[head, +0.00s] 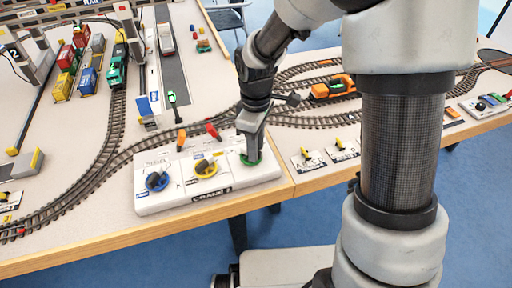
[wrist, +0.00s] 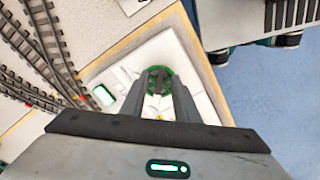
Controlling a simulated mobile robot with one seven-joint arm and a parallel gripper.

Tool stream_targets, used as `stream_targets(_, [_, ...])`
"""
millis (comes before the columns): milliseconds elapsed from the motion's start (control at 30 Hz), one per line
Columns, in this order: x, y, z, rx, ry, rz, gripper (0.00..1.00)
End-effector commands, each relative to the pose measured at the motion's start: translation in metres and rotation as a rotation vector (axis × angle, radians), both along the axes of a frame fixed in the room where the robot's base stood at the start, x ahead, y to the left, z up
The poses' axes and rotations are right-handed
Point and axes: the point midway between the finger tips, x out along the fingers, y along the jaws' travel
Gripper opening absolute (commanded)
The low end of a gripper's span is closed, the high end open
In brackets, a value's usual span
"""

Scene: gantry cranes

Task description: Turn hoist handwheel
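A white crane control panel (head: 157,199) sits at the table's front edge. It bears a blue handwheel (head: 157,181), a yellow handwheel (head: 206,168) and a green handwheel (head: 243,159) at the right end. The small labels are too blurred to tell which is the hoist. My gripper (head: 250,150) points down at the green handwheel and hides most of it. In the wrist view, the green handwheel (wrist: 171,75) and its dark handle (wrist: 157,78) lie at my fingertips (wrist: 163,88), the handle between them. I cannot tell whether the fingers press on it.
Red and orange levers (head: 212,131) stand behind the wheels. Two small cards with yellow switches (head: 307,157) lie to the right. Model track (head: 110,165) curves behind the panel, with an orange locomotive (head: 332,87) at the right. Blue floor lies in front of the table.

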Motion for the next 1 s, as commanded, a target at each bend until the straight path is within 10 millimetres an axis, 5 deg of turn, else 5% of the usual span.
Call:
stream_targets(267, [0.0001,0.0,-0.0016,0.0,0.0,0.0,0.28])
stream_targets(467, [0.0001,0.0,-0.0015,0.0,0.0,0.0,0.0])
stream_targets(1000, [-0.0015,0.0009,-0.0006,0.0,-0.001,-0.128,0.0])
